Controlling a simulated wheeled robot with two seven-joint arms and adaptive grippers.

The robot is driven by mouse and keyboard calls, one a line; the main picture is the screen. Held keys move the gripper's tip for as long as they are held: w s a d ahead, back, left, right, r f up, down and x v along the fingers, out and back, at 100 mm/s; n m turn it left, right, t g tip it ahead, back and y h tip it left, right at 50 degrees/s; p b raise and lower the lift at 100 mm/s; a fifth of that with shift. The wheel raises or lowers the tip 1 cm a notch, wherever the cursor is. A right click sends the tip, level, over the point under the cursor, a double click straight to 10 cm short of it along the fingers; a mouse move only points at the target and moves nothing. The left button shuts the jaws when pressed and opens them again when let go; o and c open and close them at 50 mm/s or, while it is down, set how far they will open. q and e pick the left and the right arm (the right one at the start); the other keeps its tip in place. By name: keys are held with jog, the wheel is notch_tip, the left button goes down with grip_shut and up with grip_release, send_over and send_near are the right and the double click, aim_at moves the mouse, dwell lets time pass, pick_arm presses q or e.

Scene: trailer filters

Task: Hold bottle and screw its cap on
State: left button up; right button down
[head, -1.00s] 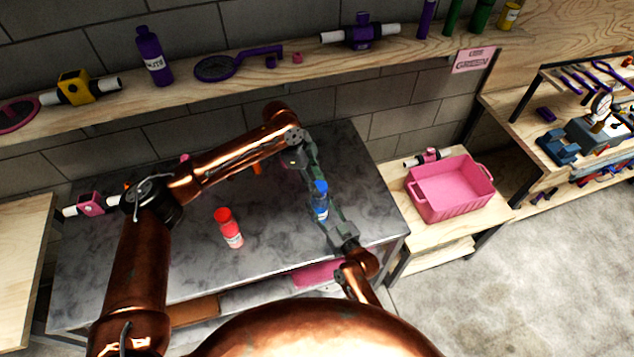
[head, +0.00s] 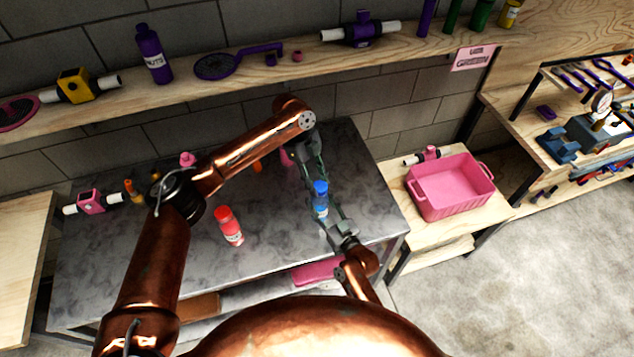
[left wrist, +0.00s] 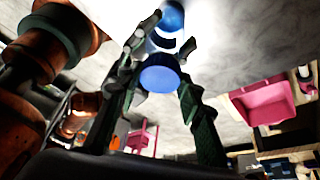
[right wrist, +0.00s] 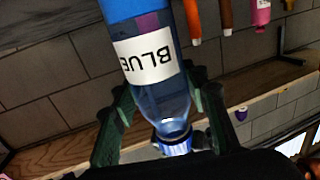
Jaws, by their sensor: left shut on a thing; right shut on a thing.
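A blue bottle (head: 321,209) with a white label stands upright over the right part of the dark table. Its label reads BLUE in the right wrist view (right wrist: 150,55), where it appears upside down. My right gripper (head: 330,222) is shut on the bottle. The blue cap (head: 321,187) is at the bottle's top. In the left wrist view the cap (left wrist: 160,75) is a round disc between my left fingers, with the bottle beyond it. My left gripper (head: 317,172) reaches down from behind and is shut on the cap. How tightly cap and neck meet cannot be told.
A pink crate (head: 450,205) sits on a wooden stand at the right. A shelf (head: 210,85) with several parts runs along the wall behind. The table's front left is clear.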

pick_arm(q)
jog(key=m, duration=0.2)
jog(key=m+y, duration=0.1)
jog(key=shift+w+d+g, duration=0.15)
jog(key=shift+d+g, duration=0.1)
jog(key=shift+g, duration=0.05)
jog(key=m+y, duration=0.1)
jog(key=m, duration=0.1)
jog(key=m+g+y, duration=0.1)
jog(key=m, duration=0.2)
jog(key=shift+d, duration=0.15)
jog(key=m+y, duration=0.1)
jog(key=m, duration=0.1)
jog(key=m+y, duration=0.1)
jog(key=m, duration=0.2)
jog(key=shift+d+m, duration=0.2)
jog(key=shift+m, duration=0.1)
jog(key=m, duration=0.2)
jog(key=m+t+y, duration=0.1)
jog(key=m, duration=0.1)
jog(key=shift+y, duration=0.3)
jog(key=o, duration=0.7)
jog(key=shift+o, duration=0.2)
